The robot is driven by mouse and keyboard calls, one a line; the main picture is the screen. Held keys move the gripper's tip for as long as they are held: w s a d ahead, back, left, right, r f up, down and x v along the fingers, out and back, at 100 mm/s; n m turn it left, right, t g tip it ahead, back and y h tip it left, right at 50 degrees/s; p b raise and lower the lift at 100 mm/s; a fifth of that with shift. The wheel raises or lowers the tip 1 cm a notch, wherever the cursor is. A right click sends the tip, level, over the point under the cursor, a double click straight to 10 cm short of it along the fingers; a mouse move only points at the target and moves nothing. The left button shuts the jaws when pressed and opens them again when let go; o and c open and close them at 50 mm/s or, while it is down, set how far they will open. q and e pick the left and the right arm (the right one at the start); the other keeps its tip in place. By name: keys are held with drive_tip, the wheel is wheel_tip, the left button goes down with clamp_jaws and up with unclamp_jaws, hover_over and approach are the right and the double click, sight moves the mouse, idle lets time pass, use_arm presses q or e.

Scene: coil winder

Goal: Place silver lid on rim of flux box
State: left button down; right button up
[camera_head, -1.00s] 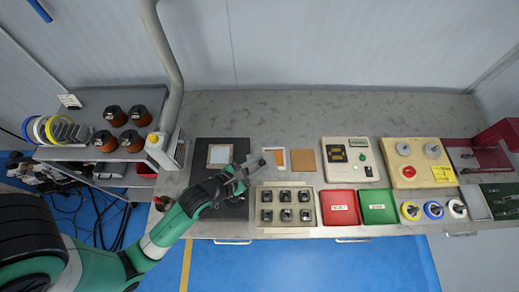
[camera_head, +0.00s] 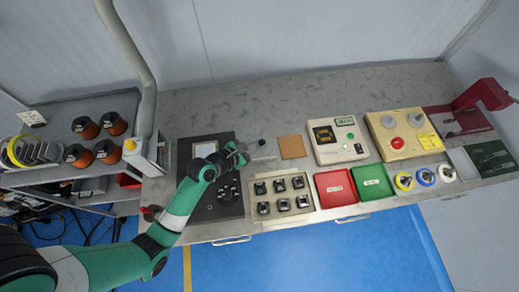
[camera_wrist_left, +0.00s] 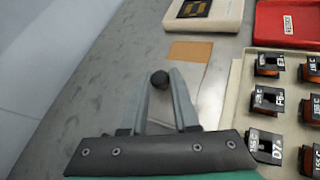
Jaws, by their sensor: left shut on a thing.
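My left gripper (camera_head: 254,148) reaches in over the bench, just right of the black mat. It is shut on the dark round knob (camera_head: 262,142) of the silver lid. In the left wrist view the knob (camera_wrist_left: 159,79) sits at the tips of the two fingers. A pale grey flat surface (camera_wrist_left: 190,80), which seems to be the lid, shows below and beside the fingers. The flux box is beneath this spot, and its orange inside is hidden now. I cannot tell whether the lid touches the rim. My right gripper is not in view.
A tan square pad (camera_head: 291,147) lies just right of the gripper. A tray of small black coil parts (camera_head: 282,211) stands in front. A black mat (camera_head: 185,155) with a pale square lies left. The bench's back is clear.

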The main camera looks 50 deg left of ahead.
sight(259, 146)
use_arm(q)
drive_tip(key=shift+w+a+f, duration=0.3)
drive_tip(key=shift+f, duration=0.35)
drive_tip(key=shift+w+a, duration=0.1)
drive_tip(key=shift+w, duration=0.05)
drive_tip(key=f+b, duration=0.3)
drive_tip(key=f, duration=0.1)
drive_tip(key=shift+w+a+f, duration=0.1)
drive_tip(key=shift+w+a, duration=0.1)
drive_tip(key=shift+a, duration=0.1)
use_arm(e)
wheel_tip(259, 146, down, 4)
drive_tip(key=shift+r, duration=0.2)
use_arm(q)
drive_tip(key=c, duration=0.7)
unclamp_jaws()
drive_tip(key=shift+o, duration=0.2)
